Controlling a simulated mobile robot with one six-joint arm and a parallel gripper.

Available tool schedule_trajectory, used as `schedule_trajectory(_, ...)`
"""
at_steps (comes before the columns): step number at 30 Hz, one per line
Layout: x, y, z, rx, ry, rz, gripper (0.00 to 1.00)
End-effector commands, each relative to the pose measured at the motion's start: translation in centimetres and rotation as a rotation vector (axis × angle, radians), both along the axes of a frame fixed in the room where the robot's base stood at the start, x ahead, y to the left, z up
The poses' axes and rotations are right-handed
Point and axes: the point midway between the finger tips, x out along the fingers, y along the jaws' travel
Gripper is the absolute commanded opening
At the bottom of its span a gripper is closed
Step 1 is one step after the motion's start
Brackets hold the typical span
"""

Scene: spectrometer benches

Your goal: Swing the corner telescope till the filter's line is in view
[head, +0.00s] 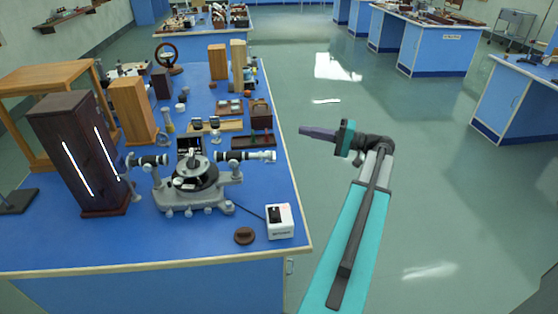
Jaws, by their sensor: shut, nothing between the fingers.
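A spectrometer with a grey cast base (190,200) and a dark round table stands near the front right corner of the blue bench. Its silver and black telescope (247,156) points right, toward the bench's right edge. A shorter dark tube (148,160) points left toward a dark wooden lamp housing (82,160) with two bright vertical slits. I cannot make out a filter or a spectral line. My gripper (303,130) is shut and empty, in the air right of the bench, apart from the telescope and pointing left.
A white box (280,221) wired to the spectrometer and a brown round knob (244,236) lie near the front edge. Wooden blocks and small parts crowd the bench (150,250) behind. The floor (440,180) right of the bench is clear.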

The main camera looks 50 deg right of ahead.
Motion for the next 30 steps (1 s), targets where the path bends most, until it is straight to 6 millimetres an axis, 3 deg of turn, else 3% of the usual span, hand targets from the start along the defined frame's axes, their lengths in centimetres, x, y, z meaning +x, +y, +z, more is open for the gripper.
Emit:
schedule_trajectory(1, -0.1, -0.1, -1.8, 0.000, 0.000, -0.001, 0.00)
schedule_trajectory(3, -0.1, -0.2, -3.0, 0.000, 0.000, -0.003, 0.00)
schedule_trajectory(12, -0.4, -0.4, -6.9, 0.000, 0.000, -0.008, 0.00)
schedule_trajectory(30, -0.5, -0.6, -7.5, 0.000, 0.001, -0.011, 0.00)
